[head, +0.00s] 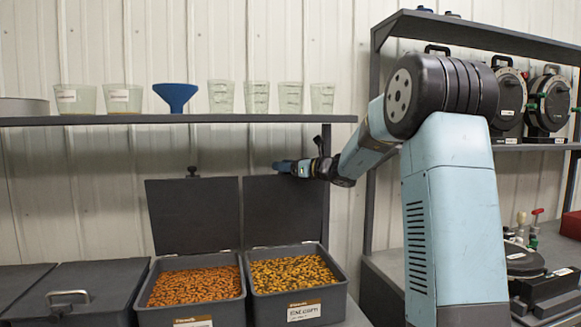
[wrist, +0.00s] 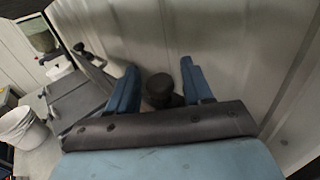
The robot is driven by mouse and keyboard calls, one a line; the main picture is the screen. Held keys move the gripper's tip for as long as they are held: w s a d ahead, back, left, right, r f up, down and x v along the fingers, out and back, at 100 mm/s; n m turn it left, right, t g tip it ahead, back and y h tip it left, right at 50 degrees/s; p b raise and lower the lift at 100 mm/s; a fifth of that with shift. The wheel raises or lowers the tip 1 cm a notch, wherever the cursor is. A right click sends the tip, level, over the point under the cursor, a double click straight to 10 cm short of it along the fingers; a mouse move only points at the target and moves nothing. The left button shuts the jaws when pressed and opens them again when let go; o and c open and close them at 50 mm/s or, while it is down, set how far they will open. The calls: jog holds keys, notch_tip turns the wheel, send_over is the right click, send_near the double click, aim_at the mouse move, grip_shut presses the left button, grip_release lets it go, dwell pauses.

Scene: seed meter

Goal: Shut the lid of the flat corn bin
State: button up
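The flat corn bin (head: 300,307) is the right of two open grey bins in the head view, filled with yellow kernels; its label is small and seems to end in "corn". Its dark lid (head: 284,212) stands upright behind it. My gripper (head: 283,166) is at the lid's top edge. In the wrist view, my gripper's two blue fingers (wrist: 158,68) stand apart on either side of a dark round knob (wrist: 161,88). A narrow gap seems to show beside the knob, so the fingers look open around it. The knob is hidden by the gripper in the head view.
A neighbouring bin (head: 195,313) with orange kernels has its lid (head: 193,215) upright too. Shut dark bins (head: 80,285) lie further left. A shelf (head: 190,119) with cups and a blue funnel (head: 176,95) runs just above the lids and gripper.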

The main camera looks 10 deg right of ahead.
grip_shut()
dwell(0.3)
